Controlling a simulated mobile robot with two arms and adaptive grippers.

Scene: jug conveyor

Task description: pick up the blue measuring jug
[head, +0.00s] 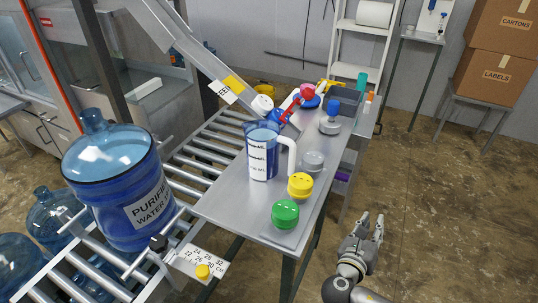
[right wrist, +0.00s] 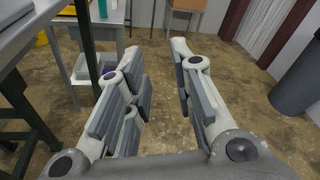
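The blue measuring jug (head: 262,155) stands upright on the metal table (head: 230,200). It is a clear blue jug with white label bands, and its white handle (head: 290,150) faces right. My right gripper (head: 372,224) is off the table's right side, over the floor, apart from the jug. In the right wrist view its fingers (right wrist: 160,85) are spread with nothing between them but floor. My left gripper does not show in either view.
Green (head: 285,213) and yellow (head: 300,185) weights and a grey one (head: 313,161) stand right of the jug. A large water bottle (head: 115,180) stands on the roller conveyor (head: 205,155) at left. Tools and a grey bin (head: 345,98) crowd the table's far end. Floor at right is clear.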

